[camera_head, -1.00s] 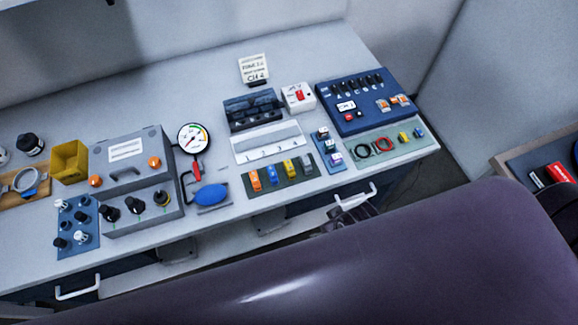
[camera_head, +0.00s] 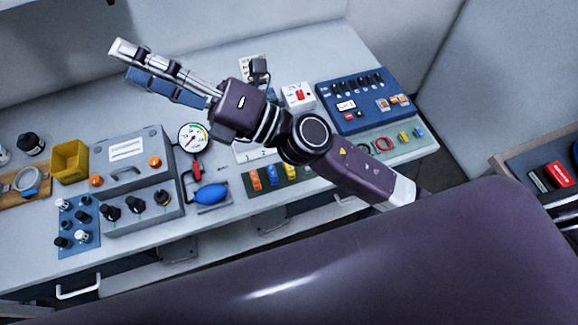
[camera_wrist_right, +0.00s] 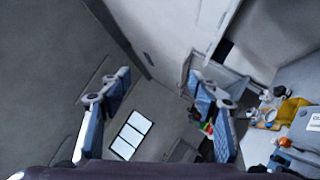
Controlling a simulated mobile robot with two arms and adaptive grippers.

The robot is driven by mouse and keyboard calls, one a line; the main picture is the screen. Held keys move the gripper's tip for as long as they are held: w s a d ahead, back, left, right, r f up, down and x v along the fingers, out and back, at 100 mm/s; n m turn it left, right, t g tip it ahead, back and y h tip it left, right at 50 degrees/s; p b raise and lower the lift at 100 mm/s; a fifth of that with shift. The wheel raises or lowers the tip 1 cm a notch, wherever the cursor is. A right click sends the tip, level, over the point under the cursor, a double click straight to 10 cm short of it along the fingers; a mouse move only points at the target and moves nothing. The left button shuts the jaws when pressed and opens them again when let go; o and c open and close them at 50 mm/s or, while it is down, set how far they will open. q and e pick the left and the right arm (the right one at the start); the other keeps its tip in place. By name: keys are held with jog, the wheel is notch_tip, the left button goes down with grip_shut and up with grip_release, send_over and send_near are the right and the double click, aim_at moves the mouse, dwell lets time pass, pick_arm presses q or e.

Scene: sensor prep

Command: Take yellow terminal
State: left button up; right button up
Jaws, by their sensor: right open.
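A row of small coloured terminals sits on a dark mat at the front of the bench in the head view. The yellow terminal (camera_head: 290,171) stands right of a blue terminal (camera_head: 272,175) and an orange terminal (camera_head: 256,178). My right arm passes over the right part of this row and hides the grey terminal there. My right gripper (camera_head: 128,62) is raised above the back left of the bench, well away from the yellow terminal. Its fingers point left, and in the wrist view (camera_wrist_right: 158,76) they are wide apart with nothing between them. My left gripper is not in view.
A grey box (camera_head: 125,150) with knobs and a pressure gauge (camera_head: 193,137) stand left of the row, with a blue bulb (camera_head: 210,194) nearby. A blue panel (camera_head: 350,122) and a green mat (camera_head: 372,158) with cables are to the right. A yellow bin (camera_head: 70,160) stands far left.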

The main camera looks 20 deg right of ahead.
jog(key=s+a+f+n+g, duration=0.6)
jog(key=n+g, duration=0.3)
jog(key=n, duration=0.2)
jog(key=n+g+h, duration=0.2)
jog(key=n+h, duration=0.7)
jog(key=h, duration=1.1)
send_over(289, 165)
jog(key=f, duration=2.6)
jog(key=shift+d+f, duration=0.35)
jog(key=shift+f, duration=0.15)
jog(key=f+p, duration=0.1)
jog(key=f, duration=0.1)
jog(key=f+p, duration=0.1)
jog(key=f, duration=0.1)
jog(key=f+p, duration=0.1)
jog(key=f, duration=0.1)
jog(key=shift+a, duration=0.3)
jog(key=shift+f, duration=0.5)
jog(key=shift+c, duration=0.3)
